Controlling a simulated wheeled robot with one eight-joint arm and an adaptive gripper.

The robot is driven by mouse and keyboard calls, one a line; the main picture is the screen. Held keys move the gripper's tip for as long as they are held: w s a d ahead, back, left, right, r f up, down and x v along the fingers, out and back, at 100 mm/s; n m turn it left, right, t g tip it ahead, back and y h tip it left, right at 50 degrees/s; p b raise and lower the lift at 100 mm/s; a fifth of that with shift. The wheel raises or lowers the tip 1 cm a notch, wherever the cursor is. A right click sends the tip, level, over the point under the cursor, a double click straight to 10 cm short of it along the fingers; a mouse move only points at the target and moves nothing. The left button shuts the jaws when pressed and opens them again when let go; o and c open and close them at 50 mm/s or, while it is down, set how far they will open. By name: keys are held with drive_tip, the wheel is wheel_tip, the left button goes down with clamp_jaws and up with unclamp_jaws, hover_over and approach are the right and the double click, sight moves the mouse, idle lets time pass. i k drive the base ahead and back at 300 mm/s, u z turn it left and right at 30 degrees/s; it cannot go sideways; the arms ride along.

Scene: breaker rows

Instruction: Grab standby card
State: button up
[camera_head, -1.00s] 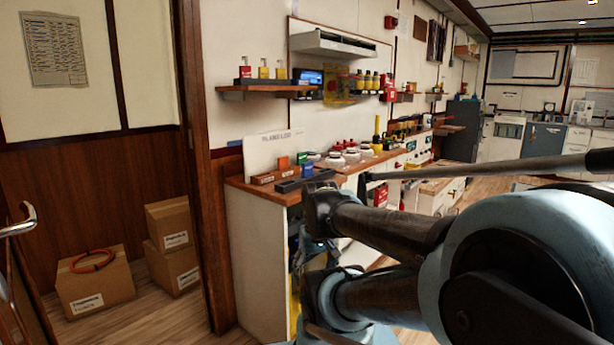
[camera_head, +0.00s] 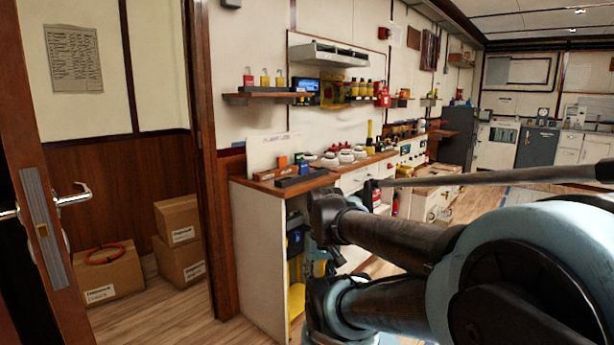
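I cannot pick out a standby card at this size. A white sign board (camera_head: 269,150) stands at the back of the wooden counter (camera_head: 262,184); its lettering is too blurred to read. My arm's dark and blue links fill the lower right and cover part of the counter's front. I cannot make out my gripper's fingers in this view.
A wall shelf (camera_head: 264,98) holds padlock-like items. White round items (camera_head: 330,160) sit farther along the counter. An open door (camera_head: 38,190) stands at the left edge. Cardboard boxes (camera_head: 110,278) lie beyond the doorway. Bare floor shows left of the counter.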

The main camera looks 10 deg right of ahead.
sight(304, 166)
drive_tip(key=z, duration=0.9)
drive_tip(key=i, duration=0.65)
drive_tip(key=u, duration=0.9)
